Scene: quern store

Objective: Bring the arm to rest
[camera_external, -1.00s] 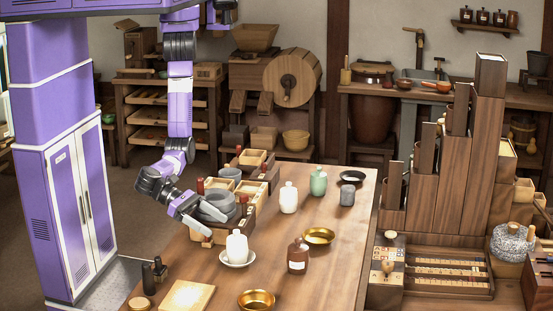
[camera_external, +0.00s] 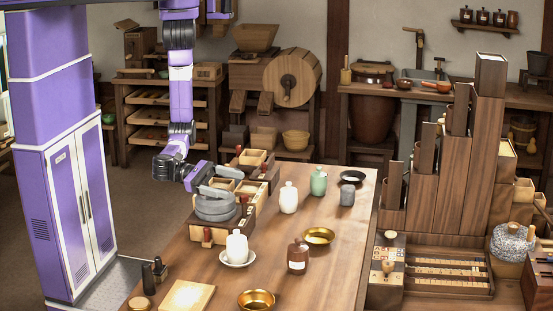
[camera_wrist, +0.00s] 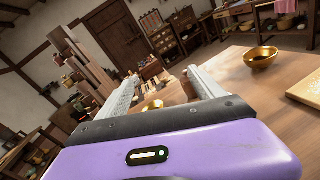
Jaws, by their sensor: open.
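My purple arm reaches down on the left of the external view, and my gripper (camera_external: 230,187) points right, just above and behind the grey round quern stone (camera_external: 214,208). It looks clear of the stone, though the gap is small. The wrist view shows my gripper (camera_wrist: 165,78) with its two grey fingers spread apart and nothing between them. The stone rests on a wooden box (camera_external: 212,232) at the table's left side. The wrist camera looks out tilted across the room.
The wooden table (camera_external: 335,240) holds a white bottle on a saucer (camera_external: 237,250), a brown bottle (camera_external: 298,257), brass bowls (camera_external: 319,236), pale and green bottles (camera_external: 318,181) and a board (camera_external: 187,297). Wooden compartment boxes (camera_external: 252,160) stand beyond the gripper. Air above the table is open.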

